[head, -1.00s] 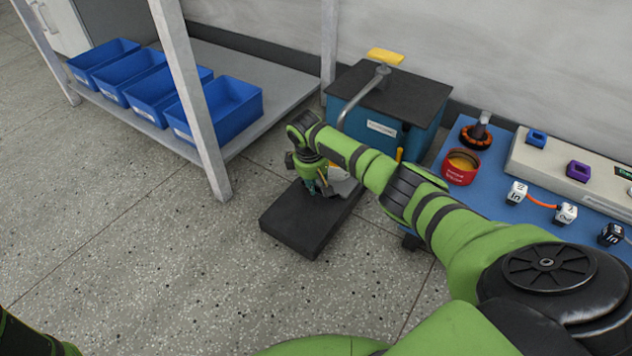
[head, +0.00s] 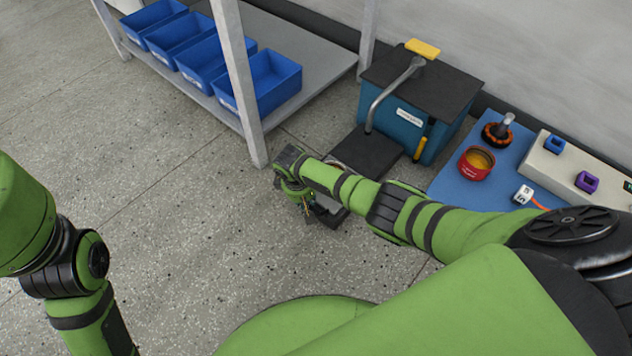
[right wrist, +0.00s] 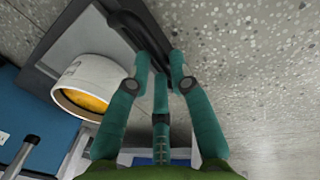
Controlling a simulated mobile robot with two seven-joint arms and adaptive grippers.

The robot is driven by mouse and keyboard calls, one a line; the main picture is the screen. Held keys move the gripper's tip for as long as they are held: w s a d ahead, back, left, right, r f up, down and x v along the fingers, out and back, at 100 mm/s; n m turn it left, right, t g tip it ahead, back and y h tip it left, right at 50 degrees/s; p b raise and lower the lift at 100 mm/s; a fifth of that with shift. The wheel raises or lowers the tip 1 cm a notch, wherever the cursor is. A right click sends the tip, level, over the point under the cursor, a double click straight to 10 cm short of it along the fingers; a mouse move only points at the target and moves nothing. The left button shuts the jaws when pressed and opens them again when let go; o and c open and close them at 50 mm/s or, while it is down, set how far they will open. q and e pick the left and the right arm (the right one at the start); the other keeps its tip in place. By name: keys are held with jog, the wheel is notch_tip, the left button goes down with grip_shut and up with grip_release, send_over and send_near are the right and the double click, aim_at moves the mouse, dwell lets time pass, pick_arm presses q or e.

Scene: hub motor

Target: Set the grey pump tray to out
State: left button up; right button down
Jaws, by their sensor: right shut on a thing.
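The blue pump unit (head: 405,125) stands on the floor by the wall, with a metal lever and yellow grip. A dark flat slab (head: 368,152) extends in front of it. The grey tray (right wrist: 84,38) lies out in front of the unit, carrying a white cup (right wrist: 88,78) with orange contents; my right arm hides most of it in the head view. My right gripper (head: 307,208) is at its outer end, away from the unit. In the right wrist view its teal fingers (right wrist: 160,72) are closed on a dark handle (right wrist: 135,28). My left gripper is out of view.
A shelf with several blue bins (head: 262,85) stands at the back left; its leg (head: 240,95) rises near my right gripper. A blue mat (head: 450,188) with a red tin (head: 476,163) lies right of the unit. The left floor is clear.

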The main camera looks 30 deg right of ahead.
jog(key=shift+s+a+f, duration=0.1)
jog(key=shift+s+a, duration=0.3)
jog(key=shift+a, duration=0.45)
jog(key=c, duration=1.1)
grip_release()
notch_tip(320, 180, up, 12)
jog(key=a, duration=0.1)
jog(key=shift+s+a, duration=0.35)
jog(key=shift+a, duration=0.05)
